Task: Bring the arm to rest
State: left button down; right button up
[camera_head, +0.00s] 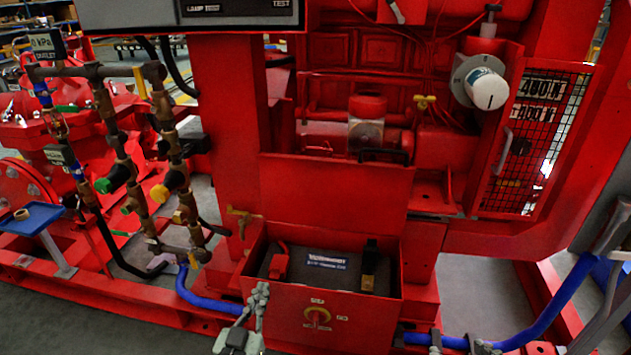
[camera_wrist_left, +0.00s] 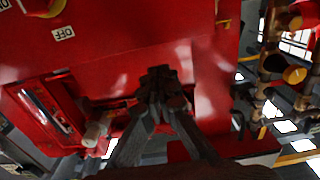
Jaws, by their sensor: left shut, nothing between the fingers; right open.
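My left gripper (camera_head: 260,290) is low in the head view, in front of the left part of an open red box (camera_head: 365,327). Its fingers are together with nothing between them. In the left wrist view the closed fingers (camera_wrist_left: 160,76) point at red panelling, and I cannot tell the gap to it. My right gripper (camera_head: 458,343) is at the bottom edge of the head view, right of the box. Its fingers are apart and empty, and the rest of it is cut off by the frame.
The red box has a yellow rotary switch (camera_head: 317,316) on its front. Brass valves and pipes (camera_head: 180,190) stand at left, near a blue tray (camera_head: 30,217). A blue hose (camera_head: 548,312) runs at lower right. A mesh door (camera_head: 530,140) is at right.

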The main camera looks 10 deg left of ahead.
pick_arm(q)
jog(key=s+a+f+g+p, duration=0.2)
jog(key=s+g, duration=0.3)
jog(key=s, duration=0.2)
jog(key=s+a+f+g+y+p, duration=0.1)
jog(key=s+a+f+g+p, duration=0.1)
jog(key=s+g, duration=0.3)
jog(key=s+a+f+m+g+y+p, duration=0.1)
jog(key=s+a+f+g+p, duration=0.1)
jog(key=s, duration=0.8)
jog(key=a+g+p, duration=0.1)
jog(key=a+g, duration=0.1)
jog(key=g, duration=0.1)
jog(key=shift+s+a, duration=0.2)
jog(key=shift+s, duration=0.1)
pick_arm(e)
jog(key=s+d+f+g+h, duration=0.1)
jog(key=s+d+f+g, duration=0.2)
jog(key=f, duration=0.4)
jog(key=s+d+f+m+g+h, duration=0.1)
jog(key=s+d+f+g, duration=0.3)
jog(key=f, duration=0.4)
jog(key=shift+s+d+f, duration=0.15)
jog(key=shift+s+d, duration=0.65)
jog(key=shift+d, duration=0.1)
